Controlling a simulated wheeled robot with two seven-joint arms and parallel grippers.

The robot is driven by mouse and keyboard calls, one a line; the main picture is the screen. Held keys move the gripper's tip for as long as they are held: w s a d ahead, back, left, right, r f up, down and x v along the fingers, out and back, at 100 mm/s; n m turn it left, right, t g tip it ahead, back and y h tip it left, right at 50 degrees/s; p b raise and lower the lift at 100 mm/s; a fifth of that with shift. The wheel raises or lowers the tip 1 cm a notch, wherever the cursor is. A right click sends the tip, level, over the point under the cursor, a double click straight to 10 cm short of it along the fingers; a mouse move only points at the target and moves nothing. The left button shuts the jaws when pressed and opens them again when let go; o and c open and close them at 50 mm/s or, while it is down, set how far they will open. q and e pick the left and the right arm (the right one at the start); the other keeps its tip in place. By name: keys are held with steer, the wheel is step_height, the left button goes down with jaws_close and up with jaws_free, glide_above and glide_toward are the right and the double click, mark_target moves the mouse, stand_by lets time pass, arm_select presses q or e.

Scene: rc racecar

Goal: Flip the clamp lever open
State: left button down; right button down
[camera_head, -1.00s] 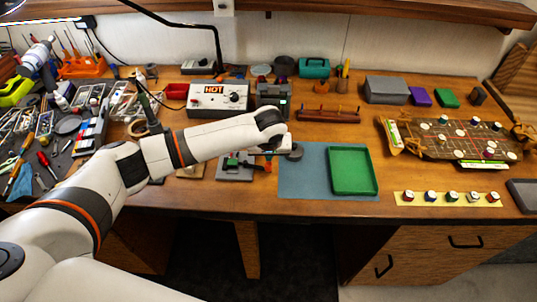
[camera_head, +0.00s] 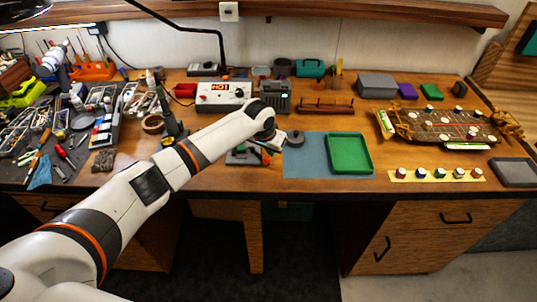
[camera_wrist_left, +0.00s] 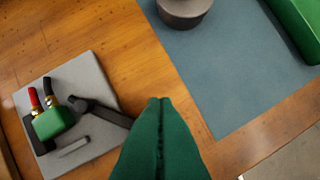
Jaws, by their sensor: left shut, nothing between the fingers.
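The clamp fixture's grey base plate (camera_wrist_left: 90,140) lies flat on the wooden bench at the left of the wrist view. It carries a green block (camera_wrist_left: 54,122) and a dark clamp lever (camera_wrist_left: 105,112) that slants across the plate toward my fingers. The plate also shows in the head view (camera_head: 240,158), partly hidden by my arm. My left gripper (camera_wrist_left: 160,101) has dark green fingers pressed together with nothing between them. Its tips appear just right of the lever's free end; I cannot tell whether they touch. My right gripper is not in view.
A red-tipped and a black-tipped lead (camera_wrist_left: 48,90) stand beside the green block. A round dark knob-like piece (camera_head: 295,138) sits on the blue mat (camera_head: 305,165), beside a green tray (camera_head: 348,172). Tools crowd the bench's left; a HOT-labelled box (camera_head: 222,93) stands behind.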

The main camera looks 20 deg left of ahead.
arm_select(q)
steer(key=shift+s+a+m, duration=0.1)
steer(key=shift+s+m, duration=0.05)
steer(key=shift+m, duration=0.35)
steer(key=shift+s+a+f+m+h+p, duration=0.1)
steer(key=shift+s+a+m+h+p, duration=0.05)
steer(key=shift+m+h+p, duration=0.3)
steer(key=shift+s+a+m+g, duration=0.3)
steer(key=shift+s+m+g, duration=0.1)
steer(key=shift+m, duration=0.55)
steer(key=shift+s+a+m+h+p, duration=0.15)
steer(key=shift+s+m+h+p, duration=0.15)
steer(key=shift+m, duration=0.1)
steer(key=m, duration=0.1)
steer(key=s+a+m, duration=0.1)
steer(key=m, duration=0.1)
steer(key=shift+a+f+g+h, duration=0.1)
steer(key=shift+g+h, duration=0.25)
steer(key=shift+g, duration=0.05)
steer(key=shift+s+a+p, duration=0.25)
steer(key=shift+a+p, duration=0.05)
steer(key=shift+p, duration=0.05)
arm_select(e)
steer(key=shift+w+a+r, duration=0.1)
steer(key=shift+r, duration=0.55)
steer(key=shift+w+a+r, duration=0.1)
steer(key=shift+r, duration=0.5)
arm_select(q)
steer(key=shift+s+a, duration=0.1)
steer(key=shift+a, duration=0.05)
